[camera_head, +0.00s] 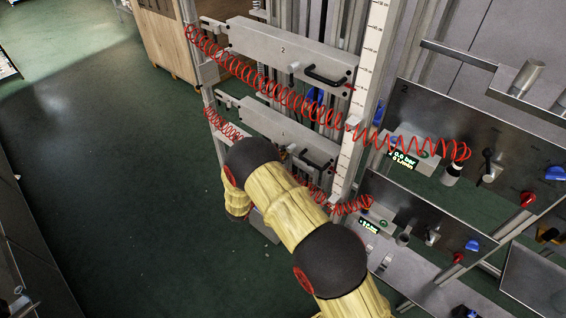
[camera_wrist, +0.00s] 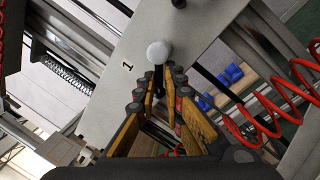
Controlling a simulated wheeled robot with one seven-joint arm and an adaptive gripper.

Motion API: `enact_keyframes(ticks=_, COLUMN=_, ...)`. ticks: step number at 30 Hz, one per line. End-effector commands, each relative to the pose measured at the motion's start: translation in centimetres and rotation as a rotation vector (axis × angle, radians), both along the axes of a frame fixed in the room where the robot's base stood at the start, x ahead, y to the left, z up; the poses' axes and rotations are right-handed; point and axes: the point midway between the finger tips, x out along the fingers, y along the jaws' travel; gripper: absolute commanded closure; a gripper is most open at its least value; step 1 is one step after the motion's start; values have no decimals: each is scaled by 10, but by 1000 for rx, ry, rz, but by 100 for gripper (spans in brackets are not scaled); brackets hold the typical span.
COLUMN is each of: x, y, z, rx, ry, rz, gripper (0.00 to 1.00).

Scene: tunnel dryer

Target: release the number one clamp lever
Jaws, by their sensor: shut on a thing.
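The number one plate (camera_wrist: 200,22) is a pale metal bar marked "1", seen close and tilted in the wrist view. In the head view the same plate (camera_head: 290,133) lies below plate 2, partly behind my arm. A lever with a white ball knob (camera_wrist: 158,51) stands in front of the plate in the wrist view. My gripper (camera_wrist: 163,76) is shut on the lever, with its fingers on either side of the dark stem just below the knob. The lever's base is hidden by the fingers. In the head view my arm hides the lever and the gripper.
Plate 2 (camera_head: 285,52), with a black handle, is above. Red coiled hoses (camera_head: 285,97) stretch across the frame to the valve panels (camera_head: 440,130) at right; one coil (camera_wrist: 262,115) is close to my gripper's right. The green floor (camera_head: 110,150) at left is clear.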

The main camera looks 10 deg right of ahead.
Motion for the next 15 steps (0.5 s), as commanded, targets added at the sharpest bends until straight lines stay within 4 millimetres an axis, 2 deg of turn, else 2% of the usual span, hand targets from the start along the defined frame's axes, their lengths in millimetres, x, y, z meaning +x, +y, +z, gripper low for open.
enact_keyframes(ticks=1, x=1, y=1, z=-5, rx=26, ry=-36, rz=0, gripper=100)
enact_keyframes(ticks=15, x=6, y=5, z=9, rx=270, ry=-370, rz=-1, gripper=100)
